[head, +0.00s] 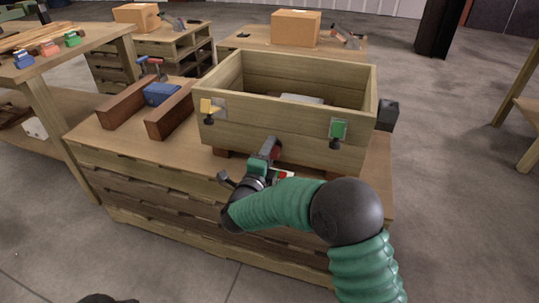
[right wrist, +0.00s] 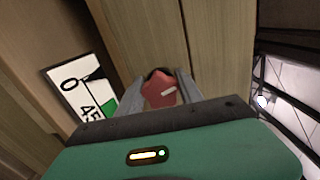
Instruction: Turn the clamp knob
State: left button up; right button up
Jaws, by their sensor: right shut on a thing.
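My right gripper (head: 266,150) is shut on the knob, low at the front face of the wooden box. The same gripper (right wrist: 163,92) shows its two grey fingers on either side of the knob. A white scale card (right wrist: 80,88) with the numbers 0 and 45, a black pointer and a green area lies left of the knob. In the head view my gripper and wrist mostly hide the knob. My left gripper is not in view.
The open wooden box (head: 267,129) stands on a pallet-like bench (head: 120,145). A green piece (head: 338,129) and a yellow piece (head: 208,107) are on its front. Brown blocks (head: 168,117) with a blue clamp (head: 161,94) lie to the left. A cardboard box (head: 296,28) stands behind.

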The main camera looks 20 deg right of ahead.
jog(key=shift+s+f+m, duration=0.1)
jog(key=shift+f+m, duration=0.25)
jog(key=shift+m, duration=0.25)
jog(key=o, duration=1.2)
jog(key=shift+o, duration=0.9)
jog(key=shift+r, duration=0.2)
jog(key=shift+s+a+r, duration=0.1)
jog(key=shift+s+a, duration=0.05)
jog(key=p+v, duration=0.5)
jog(key=v, duration=1.1)
jog(key=shift+a, duration=0.15)
